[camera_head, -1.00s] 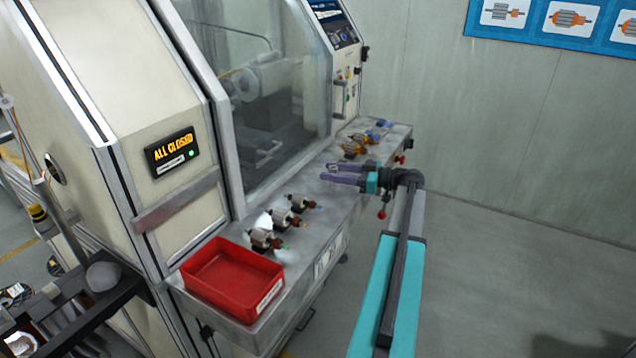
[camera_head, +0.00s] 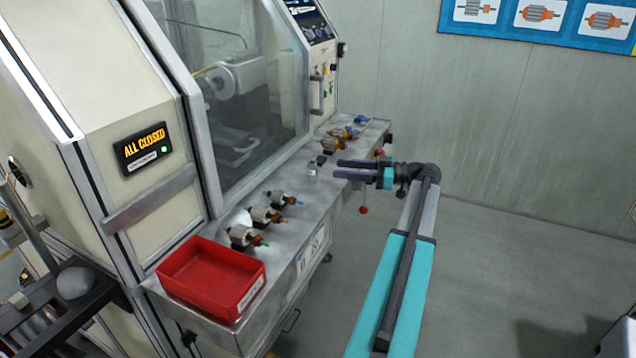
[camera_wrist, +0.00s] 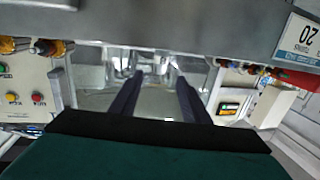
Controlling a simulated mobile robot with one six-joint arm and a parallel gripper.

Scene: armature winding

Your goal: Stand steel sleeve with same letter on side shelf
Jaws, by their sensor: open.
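A small silvery cylinder, apparently the steel sleeve (camera_head: 312,169), stands on the metal side shelf (camera_head: 290,239) near its front edge. Any letter on it is too small to read. My gripper (camera_head: 337,169) is open, with its two dark fingers pointing left at the sleeve. A small gap shows between the fingertips and the sleeve in the head view. In the wrist view the open fingers (camera_wrist: 156,80) show with shiny, unclear shapes between and beyond their tips. Several armatures (camera_head: 262,216) with coloured tips lie on the shelf to the left of the sleeve.
A red bin (camera_head: 212,278) sits at the shelf's near end. Orange and blue wound parts (camera_head: 335,142) lie at the far end. A small dark block (camera_head: 322,159) is just behind the sleeve. The closed machine window (camera_head: 235,90) rises behind the shelf.

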